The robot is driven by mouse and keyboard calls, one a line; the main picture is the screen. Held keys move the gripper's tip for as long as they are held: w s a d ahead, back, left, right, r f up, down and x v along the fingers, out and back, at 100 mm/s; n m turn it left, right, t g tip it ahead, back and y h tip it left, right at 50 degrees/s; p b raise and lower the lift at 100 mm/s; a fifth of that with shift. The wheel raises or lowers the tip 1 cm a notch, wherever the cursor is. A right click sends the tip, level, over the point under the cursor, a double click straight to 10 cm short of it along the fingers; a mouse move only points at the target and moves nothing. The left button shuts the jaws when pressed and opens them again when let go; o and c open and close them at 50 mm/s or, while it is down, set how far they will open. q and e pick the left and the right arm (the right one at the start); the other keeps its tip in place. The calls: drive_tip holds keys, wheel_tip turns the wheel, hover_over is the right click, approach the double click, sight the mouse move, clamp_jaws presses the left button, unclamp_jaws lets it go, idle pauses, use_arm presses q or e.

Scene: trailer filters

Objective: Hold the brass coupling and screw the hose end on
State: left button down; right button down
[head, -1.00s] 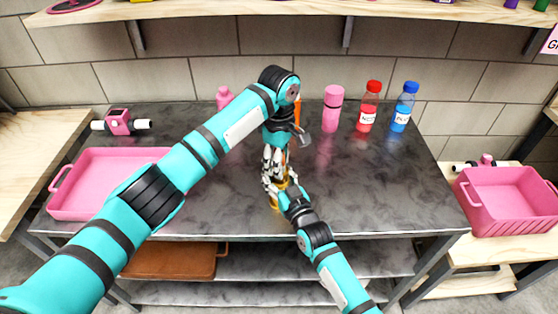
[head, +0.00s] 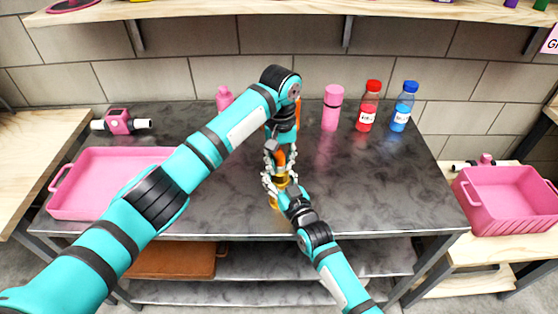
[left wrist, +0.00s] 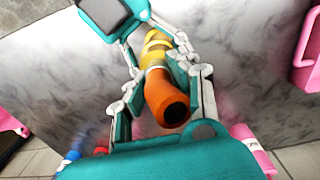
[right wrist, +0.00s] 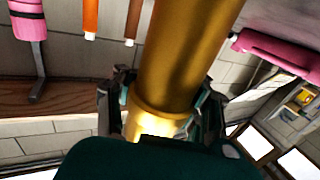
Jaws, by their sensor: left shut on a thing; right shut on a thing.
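The brass coupling (head: 275,203) stands upright near the front middle of the dark table. My right gripper (head: 281,189) is shut around it from the front; the right wrist view shows the brass body (right wrist: 187,55) between the fingers. The orange hose end (head: 281,157) is directly above the coupling. My left gripper (head: 277,166) reaches down from above and is shut on it. In the left wrist view the open orange tube (left wrist: 165,97) lies between the fingers, in line with yellow brass (left wrist: 155,45) beyond.
A pink tray (head: 110,208) sits at the table's left. A pink bottle (head: 332,108), a red bottle (head: 368,107) and a blue bottle (head: 403,107) stand at the back right. A pink crate (head: 510,200) stands on a side table. The table's right half is clear in front.

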use_arm(q)
drive_tip(key=m, duration=0.7)
drive_tip(key=shift+s+d+f, duration=0.1)
drive_tip(key=shift+d, duration=0.15)
use_arm(e)
drive_tip(key=shift+s+a, duration=0.1)
drive_tip(key=shift+a, duration=0.1)
use_arm(q)
drive_tip(key=m, duration=0.7)
drive_tip(key=shift+s+d, duration=0.1)
drive_tip(key=shift+s, duration=0.05)
drive_tip(key=m, duration=0.7)
drive_tip(key=shift+s+f, duration=0.1)
drive_tip(key=shift+s, duration=0.05)
drive_tip(key=m, duration=0.6)
drive_tip(key=shift+s, duration=0.1)
use_arm(e)
drive_tip(key=shift+d, duration=0.1)
use_arm(q)
drive_tip(key=c, duration=1.1)
unclamp_jaws()
drive_tip(key=shift+a, duration=0.25)
drive_tip(key=shift+o, duration=0.2)
